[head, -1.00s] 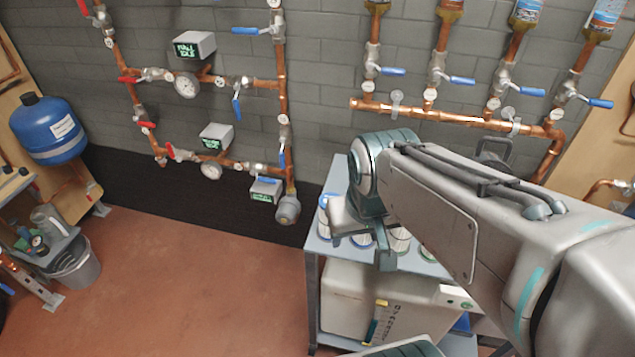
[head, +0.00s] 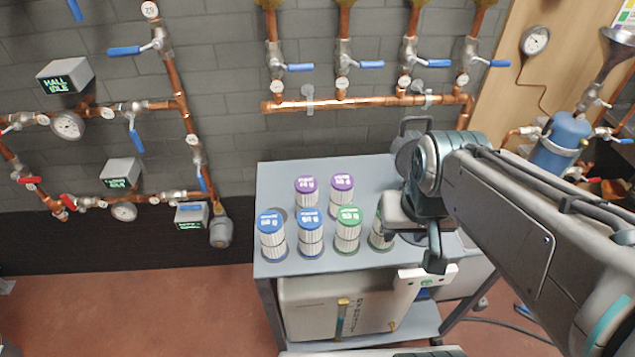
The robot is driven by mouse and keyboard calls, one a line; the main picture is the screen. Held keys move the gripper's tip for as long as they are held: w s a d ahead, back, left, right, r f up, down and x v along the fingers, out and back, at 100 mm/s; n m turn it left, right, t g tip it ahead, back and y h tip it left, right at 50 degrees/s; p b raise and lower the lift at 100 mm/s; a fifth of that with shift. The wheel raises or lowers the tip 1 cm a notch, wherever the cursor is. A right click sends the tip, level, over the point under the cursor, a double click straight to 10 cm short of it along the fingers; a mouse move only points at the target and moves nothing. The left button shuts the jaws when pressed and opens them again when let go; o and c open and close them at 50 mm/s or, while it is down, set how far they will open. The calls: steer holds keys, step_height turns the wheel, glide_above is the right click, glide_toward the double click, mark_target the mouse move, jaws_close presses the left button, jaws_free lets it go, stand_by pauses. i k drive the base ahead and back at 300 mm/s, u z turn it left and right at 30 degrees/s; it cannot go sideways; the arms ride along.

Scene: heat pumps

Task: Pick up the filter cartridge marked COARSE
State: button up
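Several white pleated filter cartridges stand upright on a grey cart (head: 285,268). Two have blue caps, the left one (head: 272,236) and the right one (head: 311,233), at the front left. Two have purple caps, the left one (head: 306,192) and the right one (head: 342,189), behind them. A green-capped cartridge (head: 348,230) stands at the front middle. Another cartridge (head: 379,240) is partly hidden by my gripper. The cap writing is too small to read, so I cannot tell which is COARSE. My gripper (head: 418,245) looks open, over the cart's right part, its fingers apart.
A copper manifold (head: 350,102) with blue-handled valves runs along the wall behind the cart. A cream container (head: 320,305) sits on the lower shelf. A blue vessel (head: 563,142) hangs at the right. Red floor (head: 130,310) is clear to the left.

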mark_target(269, 224)
steer(key=z, duration=2.2)
steer(key=k, duration=1.35)
steer(key=u, duration=1.8)
steer(key=i, duration=0.5)
steer(key=z, duration=0.05)
